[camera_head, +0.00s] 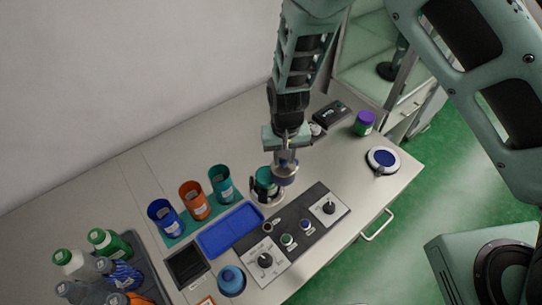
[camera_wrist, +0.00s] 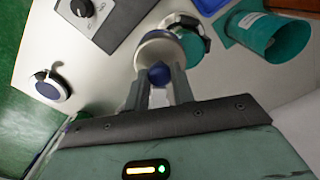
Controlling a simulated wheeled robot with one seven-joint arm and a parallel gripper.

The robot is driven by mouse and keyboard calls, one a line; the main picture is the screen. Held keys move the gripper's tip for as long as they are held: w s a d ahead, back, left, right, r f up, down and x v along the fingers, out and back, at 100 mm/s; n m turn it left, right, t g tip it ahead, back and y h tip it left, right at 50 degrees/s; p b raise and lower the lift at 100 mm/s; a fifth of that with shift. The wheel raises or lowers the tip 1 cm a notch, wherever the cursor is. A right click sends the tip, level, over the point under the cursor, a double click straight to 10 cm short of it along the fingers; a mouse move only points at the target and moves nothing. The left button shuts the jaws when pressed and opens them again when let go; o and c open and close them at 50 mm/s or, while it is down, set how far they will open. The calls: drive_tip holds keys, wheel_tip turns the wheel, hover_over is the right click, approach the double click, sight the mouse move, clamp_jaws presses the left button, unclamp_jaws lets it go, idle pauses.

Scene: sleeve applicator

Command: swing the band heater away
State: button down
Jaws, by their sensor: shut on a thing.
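A round pale-grey piece with a blue knob, which looks like the band heater (camera_head: 285,176), is at my gripper (camera_head: 285,157). In the wrist view, my gripper (camera_wrist: 160,88) is shut on the blue knob, with the round pale head of the band heater (camera_wrist: 160,44) just beyond the fingertips. A teal cup (camera_head: 264,176) stands close beside it in a white and black curved holder (camera_head: 256,194). In the wrist view the holder (camera_wrist: 205,38) curves behind the heater's head, which partly hides the cup. How the heater is mounted is hidden.
A control panel (camera_head: 294,225) with knobs lies in front, beside a blue tray (camera_head: 229,229). Blue, orange and teal cups (camera_head: 221,184) stand to the left. A round white device (camera_head: 382,160) and a purple-lidded jar (camera_head: 364,123) are to the right, with bare table between.

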drive_tip(key=w+d+n+b, duration=0.3)
drive_tip(key=d+n, duration=0.5)
drive_tip(key=d, duration=0.8)
drive_tip(key=shift+n+b, duration=0.3)
drive_tip(key=shift+b, duration=0.4)
drive_tip(key=shift+w, duration=0.15)
drive_tip(key=c, duration=1.2)
unclamp_jaws()
drive_tip(key=shift+d, duration=0.1)
drive_tip(key=shift+r, duration=0.15)
